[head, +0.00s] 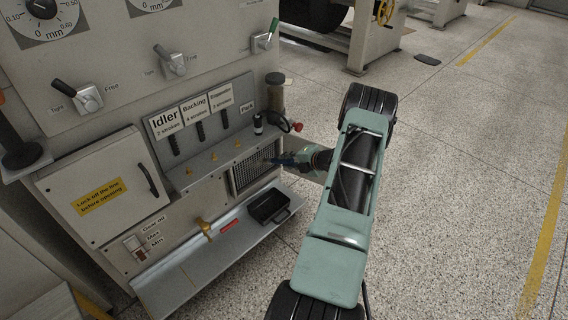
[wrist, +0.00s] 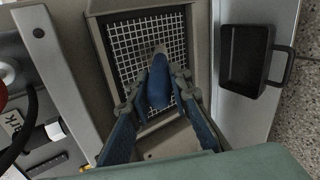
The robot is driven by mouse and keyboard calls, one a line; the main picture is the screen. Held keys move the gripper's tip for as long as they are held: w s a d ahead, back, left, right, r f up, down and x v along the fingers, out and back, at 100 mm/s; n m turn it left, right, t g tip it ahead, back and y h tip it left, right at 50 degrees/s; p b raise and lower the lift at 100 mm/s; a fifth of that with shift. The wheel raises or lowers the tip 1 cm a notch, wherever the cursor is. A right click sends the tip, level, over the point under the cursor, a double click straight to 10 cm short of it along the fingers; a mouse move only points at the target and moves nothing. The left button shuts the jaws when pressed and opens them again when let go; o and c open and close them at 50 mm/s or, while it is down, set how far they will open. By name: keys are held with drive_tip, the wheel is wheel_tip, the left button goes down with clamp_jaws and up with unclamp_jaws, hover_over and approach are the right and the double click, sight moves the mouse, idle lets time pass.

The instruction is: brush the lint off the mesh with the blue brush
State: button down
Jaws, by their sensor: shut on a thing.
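The mesh (wrist: 122,50) is a pale wire grid in a grey-beige recessed frame, filling the upper middle of the wrist view. In the head view the mesh (head: 243,179) is on the front of the grey machine. My gripper (wrist: 157,88) is shut on the blue brush (wrist: 159,84), one finger on each side of it. The brush points at the mesh, and its far end overlaps the grid; I cannot tell whether it touches. A small grey-brown patch (wrist: 160,49) shows at the brush's end; I cannot tell whether it is lint or bristles. The brush hides part of the mesh.
A black open tray with a handle (wrist: 232,82) lies on the ledge right of the mesh; the tray also shows in the head view (head: 253,215). A red knob (head: 297,127) and levers (head: 225,119) stick out above the mesh. The speckled floor (head: 450,180) at right is clear.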

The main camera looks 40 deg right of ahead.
drive_tip(key=shift+a+r, duration=1.1)
drive_tip(key=shift+a, duration=4.1)
drive_tip(key=d, duration=1.2)
drive_tip(key=shift+w+d, duration=0.2)
drive_tip(key=shift+d, duration=0.15)
drive_tip(key=shift+r, duration=0.1)
drive_tip(key=s, duration=0.6)
drive_tip(key=shift+d, duration=0.2)
drive_tip(key=shift+s, duration=0.1)
